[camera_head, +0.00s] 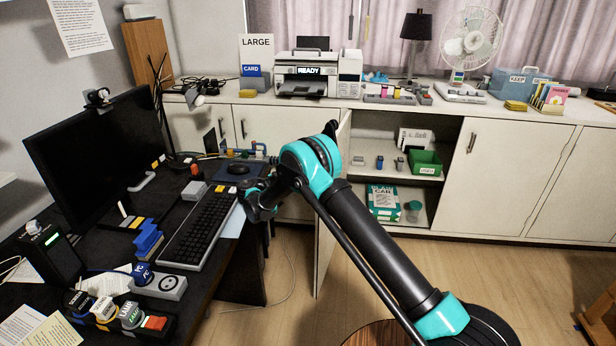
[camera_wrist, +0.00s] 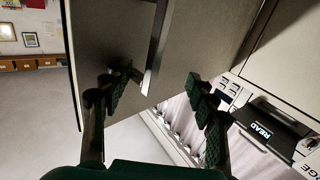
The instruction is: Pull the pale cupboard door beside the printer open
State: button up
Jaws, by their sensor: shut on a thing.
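The pale cupboard door (camera_head: 325,255) stands swung well out from the cabinet front in the head view, partly hidden behind my arm. The cupboard interior (camera_head: 375,150) shows to its right. The printer (camera_head: 305,75) sits on the counter above; part of it also shows in the wrist view (camera_wrist: 268,130). In the wrist view, the door panel (camera_wrist: 100,35) fills the middle, with its metal bar handle (camera_wrist: 157,45) running down between my fingers.
A black desk with a monitor (camera_head: 95,150) and keyboard (camera_head: 200,226) is close on the left. Inside the cupboard are a green bin (camera_head: 425,163) and a green-and-white box (camera_head: 383,202). Wooden floor (camera_head: 285,300) is open before the cabinets. A wooden stool top (camera_head: 370,334) shows below my arm.

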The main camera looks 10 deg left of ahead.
jog(key=shift+w, duration=0.1)
jog(key=shift+v, duration=3.8)
jog(key=c, duration=0.3)
jog(key=shift+c, duration=0.2)
